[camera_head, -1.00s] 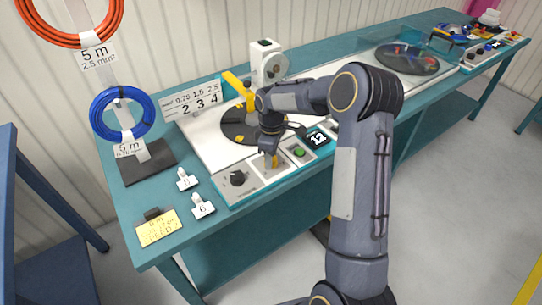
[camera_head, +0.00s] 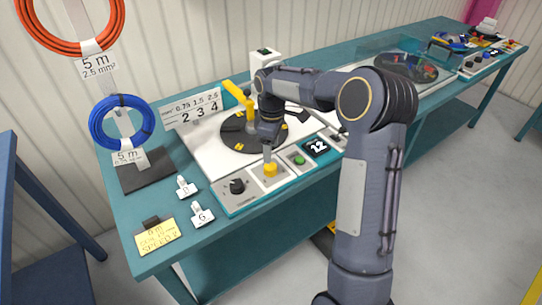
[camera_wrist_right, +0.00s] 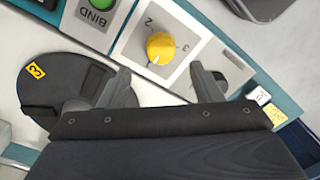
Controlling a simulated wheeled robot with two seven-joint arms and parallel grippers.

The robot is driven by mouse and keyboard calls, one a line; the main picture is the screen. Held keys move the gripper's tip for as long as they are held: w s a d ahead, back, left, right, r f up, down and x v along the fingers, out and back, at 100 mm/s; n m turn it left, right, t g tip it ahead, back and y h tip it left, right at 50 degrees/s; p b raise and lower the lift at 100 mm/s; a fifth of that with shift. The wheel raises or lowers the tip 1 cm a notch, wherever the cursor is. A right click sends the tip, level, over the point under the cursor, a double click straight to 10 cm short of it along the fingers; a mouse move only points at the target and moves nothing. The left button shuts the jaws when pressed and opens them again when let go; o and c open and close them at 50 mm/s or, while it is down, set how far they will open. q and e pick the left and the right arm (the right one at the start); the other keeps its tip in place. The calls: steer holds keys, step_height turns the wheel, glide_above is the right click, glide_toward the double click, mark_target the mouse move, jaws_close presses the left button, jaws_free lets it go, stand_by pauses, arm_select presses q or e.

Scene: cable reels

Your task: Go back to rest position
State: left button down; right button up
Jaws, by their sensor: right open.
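My right gripper (camera_head: 268,157) is above the control panel of the cable machine, close to the yellow knob (camera_head: 270,170). In the right wrist view my right gripper (camera_wrist_right: 165,82) has its two fingers spread wide with nothing between them. My right arm (camera_head: 365,190) reaches in from the bottom of the head view and hides part of the bench. My left gripper is not in view.
The teal bench (camera_head: 225,265) carries a black turntable (camera_head: 250,133), a black knob (camera_head: 236,186), a green button (camera_head: 299,159), and a display (camera_head: 318,147) showing 12. Blue (camera_head: 122,122) and orange (camera_head: 68,42) cable coils hang at left. A yellow note (camera_head: 157,236) lies at the front left.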

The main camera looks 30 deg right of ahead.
steer(key=shift+r, duration=0.25)
stand_by(0.3)
steer(key=shift+s+a+r, duration=0.1)
steer(key=shift+s+r, duration=0.1)
steer(key=shift+r, duration=0.1)
steer(key=s+a+r+m+t+y, duration=0.1)
steer(key=s+a+r+m+t, duration=0.15)
steer(key=s+r, duration=0.4)
steer(key=s+a+r+m+t+y, duration=0.1)
steer(key=s+a+r+m, duration=0.2)
steer(key=s, duration=0.6)
steer(key=s+a+f+m+t, duration=0.1)
steer(key=s+a+f+m, duration=0.1)
steer(key=s, duration=0.4)
steer(key=s+a+f+m+t+y, duration=0.1)
steer(key=s+a+f+m, duration=0.1)
steer(key=s, duration=0.5)
steer(key=shift+s+a+m+y, duration=0.3)
steer(key=shift+a+m, duration=0.25)
steer(key=shift+a, duration=0.6)
